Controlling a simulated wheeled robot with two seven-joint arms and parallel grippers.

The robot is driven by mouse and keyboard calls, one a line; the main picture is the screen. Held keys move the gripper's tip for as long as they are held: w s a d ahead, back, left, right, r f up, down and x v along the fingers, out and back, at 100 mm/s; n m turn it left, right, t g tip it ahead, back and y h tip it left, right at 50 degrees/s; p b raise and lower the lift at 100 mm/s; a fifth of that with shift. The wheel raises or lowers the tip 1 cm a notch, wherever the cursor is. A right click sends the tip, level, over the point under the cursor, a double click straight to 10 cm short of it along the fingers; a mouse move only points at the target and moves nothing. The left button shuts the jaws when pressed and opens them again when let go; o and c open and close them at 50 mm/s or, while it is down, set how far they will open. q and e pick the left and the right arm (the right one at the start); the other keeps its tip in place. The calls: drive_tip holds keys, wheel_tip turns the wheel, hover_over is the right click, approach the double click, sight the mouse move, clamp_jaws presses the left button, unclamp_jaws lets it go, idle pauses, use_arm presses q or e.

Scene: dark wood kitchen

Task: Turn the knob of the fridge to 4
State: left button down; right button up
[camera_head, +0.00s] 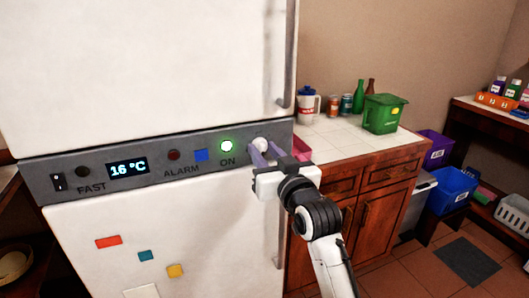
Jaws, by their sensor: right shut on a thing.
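The white fridge (170,228) fills the left of the head view. Its dark grey control panel (60,175) runs between the upper and lower doors. The display (128,169) reads 16 °C. A green light (227,146) glows above the word ON. The pale round knob (261,144) is at the panel's right end. My right gripper (259,150) is at the knob, with its purple fingers shut on it. The fingers partly cover the knob, and no numbers around it can be made out. My left gripper is not in view.
Door handles (287,55) stand out at the fridge's right edge, close to my right gripper. A tiled counter (340,137) to the right holds a green bin (382,113), bottles and cans. Blue (455,186) and purple boxes stand farther right.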

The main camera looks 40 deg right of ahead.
idle(0.3)
drive_tip(key=o, duration=1)
drive_tip(key=shift+o, duration=0.2)
